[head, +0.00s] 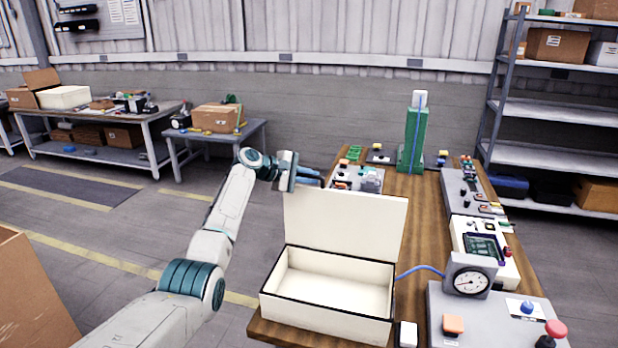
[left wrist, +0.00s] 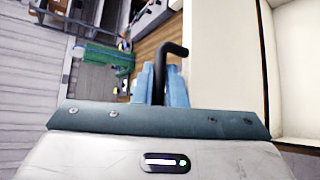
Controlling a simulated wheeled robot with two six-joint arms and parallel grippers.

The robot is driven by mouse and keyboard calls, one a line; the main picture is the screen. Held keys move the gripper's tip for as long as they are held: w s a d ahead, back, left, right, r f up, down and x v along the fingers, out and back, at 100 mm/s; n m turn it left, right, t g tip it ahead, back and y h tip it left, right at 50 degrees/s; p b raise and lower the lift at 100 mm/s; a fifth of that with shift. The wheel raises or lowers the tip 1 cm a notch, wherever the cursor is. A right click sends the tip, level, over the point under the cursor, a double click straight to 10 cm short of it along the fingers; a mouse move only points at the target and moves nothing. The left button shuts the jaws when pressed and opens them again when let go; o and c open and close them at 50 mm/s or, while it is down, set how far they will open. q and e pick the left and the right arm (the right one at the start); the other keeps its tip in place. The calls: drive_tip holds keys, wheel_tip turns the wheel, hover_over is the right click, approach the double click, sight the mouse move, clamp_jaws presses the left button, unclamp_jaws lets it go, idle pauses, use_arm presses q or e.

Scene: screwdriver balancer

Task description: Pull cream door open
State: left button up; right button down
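The cream door (head: 345,218) stands upright at the far edge of an open cream box (head: 328,320) on the wooden bench, and the box's empty inside shows. In the left wrist view, the door (left wrist: 222,60) is right of the fingers. A black bent handle (left wrist: 171,48) reaches toward its outer face. My left gripper (head: 310,177) is at the door's far side, near its upper left corner. In the left wrist view, its blue fingers (left wrist: 160,85) lie close on both sides of the handle and appear shut on it. The fingertip contact is partly hidden. My right gripper is out of view.
A gauge box (head: 466,275) and a grey panel with a red button (head: 556,329) stand right of the box. A green tower (head: 411,138) stands at the bench's far end. Open floor (head: 130,225) lies to the left.

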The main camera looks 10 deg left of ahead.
use_arm(q)
drive_tip(key=o, duration=0.4)
drive_tip(key=shift+s+f, duration=0.1)
drive_tip(key=b+v, duration=0.4)
drive_tip(key=v, duration=0.7)
drive_tip(key=shift+r, duration=0.25)
drive_tip(key=shift+d, duration=0.1)
